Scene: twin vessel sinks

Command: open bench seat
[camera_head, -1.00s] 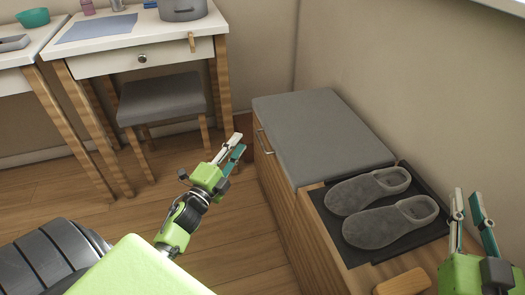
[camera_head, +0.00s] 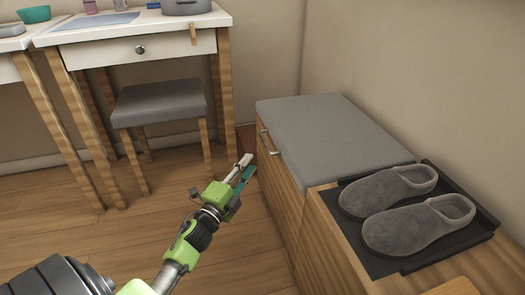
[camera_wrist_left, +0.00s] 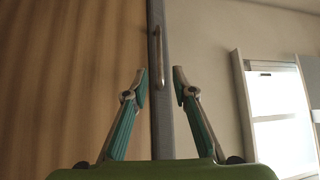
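The bench has a grey padded seat (camera_head: 335,135), lying flat and closed on a wooden box (camera_head: 278,178). A metal handle (camera_head: 268,142) is on the front face near its far end. My left gripper (camera_head: 243,170) is open and empty, in front of the bench and short of the handle. In the left wrist view the open fingers (camera_wrist_left: 160,85) point toward the seat's grey edge (camera_wrist_left: 162,100), with the handle (camera_wrist_left: 158,55) ahead between and beyond the tips. My right gripper is out of view.
A black tray (camera_head: 483,232) with two grey slippers (camera_head: 415,220) sits on the near wooden part of the bench. A grey stool (camera_head: 160,102) and a white desk (camera_head: 130,34) stand at the back left. The floor (camera_head: 130,235) left of the bench is clear.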

